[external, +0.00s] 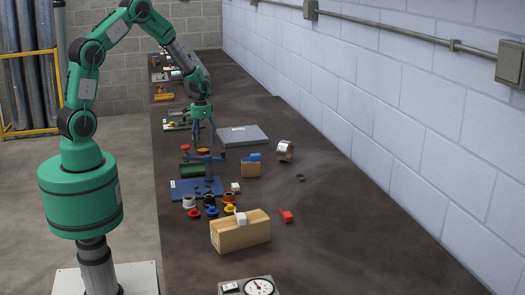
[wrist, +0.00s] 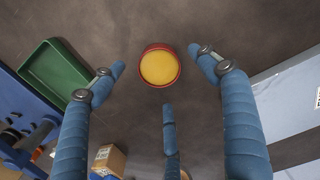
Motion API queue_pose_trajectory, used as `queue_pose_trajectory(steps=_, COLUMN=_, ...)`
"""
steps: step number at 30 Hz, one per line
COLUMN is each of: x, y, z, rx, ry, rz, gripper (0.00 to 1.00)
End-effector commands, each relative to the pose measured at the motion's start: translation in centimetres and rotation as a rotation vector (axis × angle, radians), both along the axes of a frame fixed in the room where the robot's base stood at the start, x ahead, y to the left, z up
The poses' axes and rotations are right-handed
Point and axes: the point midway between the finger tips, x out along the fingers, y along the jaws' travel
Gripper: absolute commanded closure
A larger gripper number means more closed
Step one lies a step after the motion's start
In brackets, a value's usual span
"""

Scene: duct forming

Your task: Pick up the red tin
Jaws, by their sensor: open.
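The red tin (wrist: 159,51) stands on the dark bench in the wrist view, round, with a red rim and a yellow-orange top. In the external view a small red-orange round thing, the tin (external: 203,151), sits just below my gripper (external: 199,139). My gripper has three blue fingers and is open and empty. In the wrist view its fingertips are spread around the tin's outline, one left, one right and one toward the bottom. They appear apart from the tin, above the bench. The whole top of the tin is visible.
A green tray (wrist: 52,82) and a blue rack (wrist: 12,135) lie left of the tin in the wrist view. A flat grey panel (external: 243,136) lies to the right. A small cardboard box (external: 251,170) and a wooden box (external: 240,235) stand nearer. The bench right side is mostly clear.

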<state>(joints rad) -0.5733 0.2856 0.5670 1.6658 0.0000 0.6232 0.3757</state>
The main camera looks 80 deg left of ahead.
Motion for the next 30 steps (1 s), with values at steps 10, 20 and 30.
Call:
queue_pose_trajectory(steps=10, x=0.0, y=0.0, z=-0.1, rx=0.000, ry=0.000, rz=0.000, gripper=0.25)
queue_pose_trajectory(steps=20, x=0.0, y=-0.1, z=-2.7, rx=-0.001, ry=0.002, rz=0.000, gripper=0.25)
queue_pose_trajectory(steps=30, x=0.0, y=-0.2, z=-5.3, rx=0.000, ry=0.000, rz=0.000, gripper=0.25)
